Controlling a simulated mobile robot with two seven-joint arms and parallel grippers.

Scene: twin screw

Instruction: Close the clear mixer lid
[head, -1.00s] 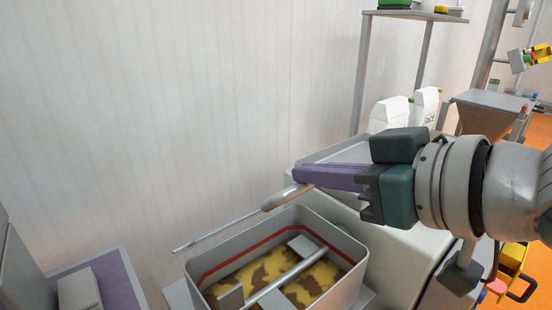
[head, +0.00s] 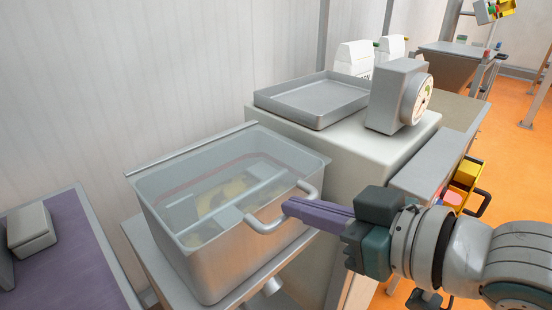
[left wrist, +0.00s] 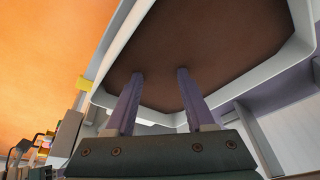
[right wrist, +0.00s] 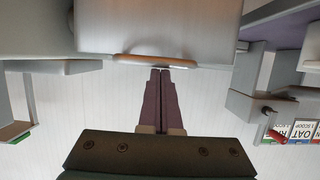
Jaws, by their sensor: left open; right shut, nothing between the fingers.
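The clear mixer lid (head: 205,165) lies flat over the metal mixer tub (head: 215,265) in the head view, and the yellow-brown contents and the mixing bar show through it. Its curved handle (head: 283,212) sits at the front right edge. My right gripper (head: 287,207) is shut and empty, its purple fingertips at the handle, touching or nearly so. The handle also shows just beyond the fingertips in the right wrist view (right wrist: 155,61). My left gripper (left wrist: 160,75) is open and empty in the left wrist view, under a dark brown panel with a pale rim; it is outside the head view.
A scale with a round dial (head: 402,95) and a grey tray (head: 312,98) stand on the white housing behind the tub. A purple-topped surface (head: 75,265) is at the left. A yellow bin (head: 465,185) is at the right. The wall is close behind the tub.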

